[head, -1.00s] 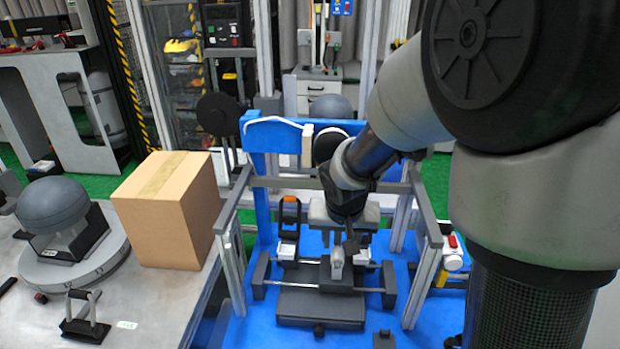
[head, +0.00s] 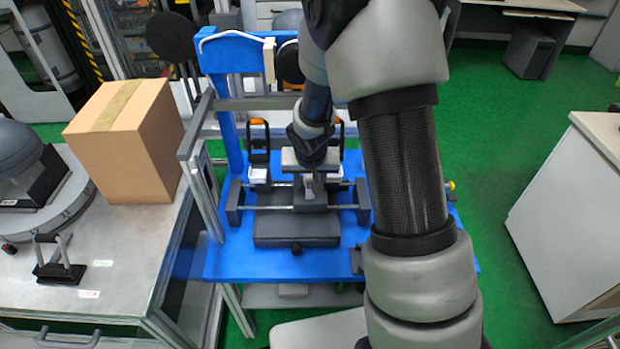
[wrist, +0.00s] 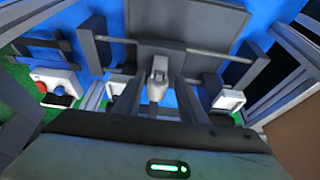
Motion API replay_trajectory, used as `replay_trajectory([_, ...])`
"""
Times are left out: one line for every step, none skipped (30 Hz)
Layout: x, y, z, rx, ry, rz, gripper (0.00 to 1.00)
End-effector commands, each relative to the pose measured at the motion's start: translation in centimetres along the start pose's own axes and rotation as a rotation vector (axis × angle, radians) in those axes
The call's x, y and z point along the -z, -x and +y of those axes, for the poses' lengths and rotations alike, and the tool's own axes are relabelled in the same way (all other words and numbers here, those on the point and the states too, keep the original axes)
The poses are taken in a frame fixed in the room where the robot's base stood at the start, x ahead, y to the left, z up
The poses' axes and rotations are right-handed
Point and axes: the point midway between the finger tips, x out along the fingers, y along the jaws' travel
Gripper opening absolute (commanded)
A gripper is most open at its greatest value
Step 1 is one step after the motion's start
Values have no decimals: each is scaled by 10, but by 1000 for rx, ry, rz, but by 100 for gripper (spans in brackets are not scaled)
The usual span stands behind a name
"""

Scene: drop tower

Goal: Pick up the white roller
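A small whitish piece, which looks like the white roller (wrist: 158,76), stands on the dark carriage (wrist: 160,50) in the middle of the wrist view. In the head view it appears as a pale grey piece (head: 317,188) just below my gripper (head: 312,176). In the wrist view two dark fingers of my gripper (wrist: 157,101) stand apart, one on each side of the piece, with gaps visible. I cannot tell how far the fingertips reach down along it. My wrist hides part of the carriage in the head view.
The carriage sits on rods within a blue rig (head: 230,262) with grey frame posts. White blocks (wrist: 229,99) flank the middle. A cardboard box (head: 125,145) stands on the bench at left. Green floor (head: 500,150) is clear at right.

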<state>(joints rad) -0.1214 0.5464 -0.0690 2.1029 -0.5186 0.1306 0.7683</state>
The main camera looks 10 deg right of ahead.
Motion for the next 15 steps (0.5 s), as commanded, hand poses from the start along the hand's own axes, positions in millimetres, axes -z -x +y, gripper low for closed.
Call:
replay_trajectory([-3, -11, 1, -1, 1, -3, 38])
replay_trajectory([-3, -16, 2, -1, 1, -3, 38])
replay_trajectory([-2, -20, 1, -1, 0, -2, 38])
replay_trajectory([-2, -24, 1, -1, 0, -1, 38])
replay_trajectory([-2, -26, 1, -1, 0, -1, 38])
replay_trajectory([-1, -28, 1, -1, 1, -1, 38])
replay_trajectory([-1, -29, 1, -1, 1, 0, 38])
replay_trajectory([-1, -30, 1, -1, 1, 0, 38])
replay_trajectory([-1, -30, 1, 0, 1, 1, 38])
replay_trajectory([-1, -30, 1, 0, 1, 1, 38])
replay_trajectory([-1, -30, 1, 0, 1, 1, 38])
replay_trajectory([-1, -30, 1, 0, 1, 1, 38])
replay_trajectory([-1, -30, 1, 0, 0, 1, 38])
replay_trajectory([-1, -30, 1, 0, 1, 1, 38])
replay_trajectory([-1, -30, 1, 0, 0, 1, 33])
